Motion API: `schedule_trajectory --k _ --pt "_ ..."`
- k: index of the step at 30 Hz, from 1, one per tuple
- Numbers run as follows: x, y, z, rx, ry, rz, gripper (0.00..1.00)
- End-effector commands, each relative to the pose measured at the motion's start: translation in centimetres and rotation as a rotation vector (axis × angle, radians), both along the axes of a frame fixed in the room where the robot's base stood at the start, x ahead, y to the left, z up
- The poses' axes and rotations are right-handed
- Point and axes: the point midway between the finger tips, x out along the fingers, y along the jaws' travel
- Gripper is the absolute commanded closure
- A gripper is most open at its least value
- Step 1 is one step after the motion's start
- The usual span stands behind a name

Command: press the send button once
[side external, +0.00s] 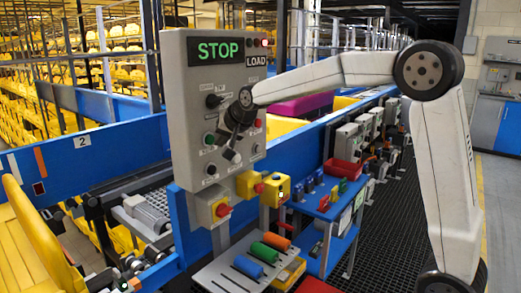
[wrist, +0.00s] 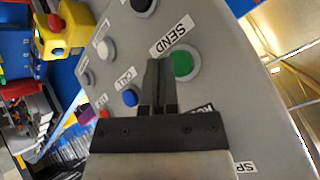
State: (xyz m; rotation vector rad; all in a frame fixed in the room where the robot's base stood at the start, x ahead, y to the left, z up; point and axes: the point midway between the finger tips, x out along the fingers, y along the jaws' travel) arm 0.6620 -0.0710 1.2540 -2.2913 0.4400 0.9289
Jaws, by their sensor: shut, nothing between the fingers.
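The green send button (wrist: 182,65) sits on the grey control panel (wrist: 225,90), beside a white label reading SEND (wrist: 172,36). In the side view a small green button (side external: 209,139) shows on the left part of the panel (side external: 185,90). My gripper (wrist: 158,64) is shut and empty. In the wrist view its fingertips lie just left of the green button, overlapping its left edge in the picture. In the side view my gripper (side external: 231,154) is in front of the panel's lower half. I cannot tell whether it touches the panel.
A blue button (wrist: 130,98) and a white button (wrist: 105,48) are near the fingers. The panel display (side external: 217,50) reads STOP, above a LOAD label (side external: 256,61). Yellow boxes with red buttons (side external: 249,184) are mounted below. A blue conveyor rail (side external: 85,142) runs behind.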

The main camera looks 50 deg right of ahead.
Motion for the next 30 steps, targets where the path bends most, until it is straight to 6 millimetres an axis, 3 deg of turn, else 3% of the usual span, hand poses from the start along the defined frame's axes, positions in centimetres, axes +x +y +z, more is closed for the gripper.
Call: schedule_trajectory --k 8,30 --pt "-0.4 0.0 0.0 0.0 0.0 0.0 1.0" --pt "-4.9 0.0 0.0 -0.001 -0.001 0.0 1.0"
